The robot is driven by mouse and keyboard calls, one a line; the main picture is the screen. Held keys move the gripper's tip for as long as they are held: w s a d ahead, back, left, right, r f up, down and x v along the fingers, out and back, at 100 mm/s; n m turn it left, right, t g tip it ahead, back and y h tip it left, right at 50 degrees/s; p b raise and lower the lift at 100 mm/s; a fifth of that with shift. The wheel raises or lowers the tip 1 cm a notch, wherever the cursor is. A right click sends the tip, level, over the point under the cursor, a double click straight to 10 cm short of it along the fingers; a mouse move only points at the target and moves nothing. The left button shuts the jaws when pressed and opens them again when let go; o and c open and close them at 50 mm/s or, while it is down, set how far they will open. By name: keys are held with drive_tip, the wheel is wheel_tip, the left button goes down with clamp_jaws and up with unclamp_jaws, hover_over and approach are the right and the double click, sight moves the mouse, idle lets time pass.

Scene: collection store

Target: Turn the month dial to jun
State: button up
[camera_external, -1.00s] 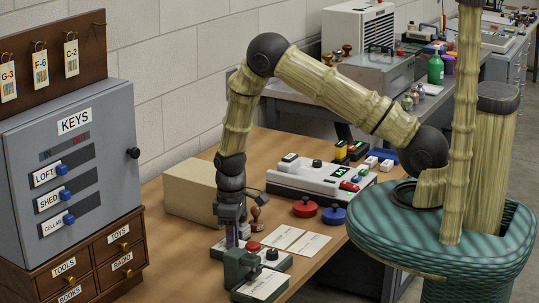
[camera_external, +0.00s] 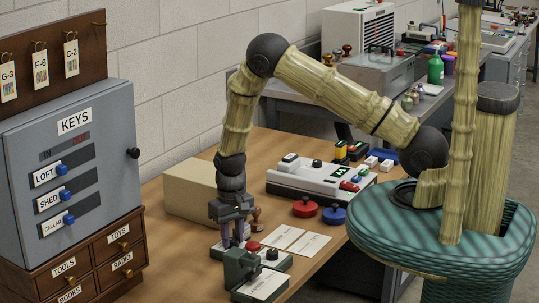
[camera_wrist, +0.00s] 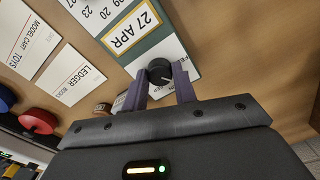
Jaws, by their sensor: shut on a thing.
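The month dial (camera_wrist: 159,71) is a small black knob with a light pointer mark, on a white plate (camera_wrist: 181,50) with month lettering. Only parts of the lettering show, such as FE at the right. The nearby date window (camera_wrist: 132,25) reads 27 APR. My gripper (camera_wrist: 160,82) has its two purple fingers on either side of the knob and is shut on it. In the external view my gripper (camera_external: 236,241) points down at the table behind the green press; the dial is not clearly visible there.
The green press (camera_external: 240,266) stands close in front of my gripper. Cards (camera_external: 283,237) lie to the right, with red (camera_external: 305,208) and blue (camera_external: 333,215) round pads beyond. A beige box (camera_external: 190,190) and the grey key cabinet (camera_external: 70,170) stand at the left.

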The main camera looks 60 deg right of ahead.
sight(233, 240)
drive_tip(key=m+p, duration=0.1)
drive_tip(key=m, duration=0.5)
drive_tip(key=shift+r+m, duration=0.1)
drive_tip(key=shift+m, duration=0.3)
drive_tip(key=shift+w, duration=0.1)
drive_tip(key=o, duration=1)
drive_tip(key=shift+c, duration=0.2)
wheel_tip(233, 240, up, 17)
drive_tip(key=b, duration=0.1)
drive_tip(key=shift+r, duration=0.15)
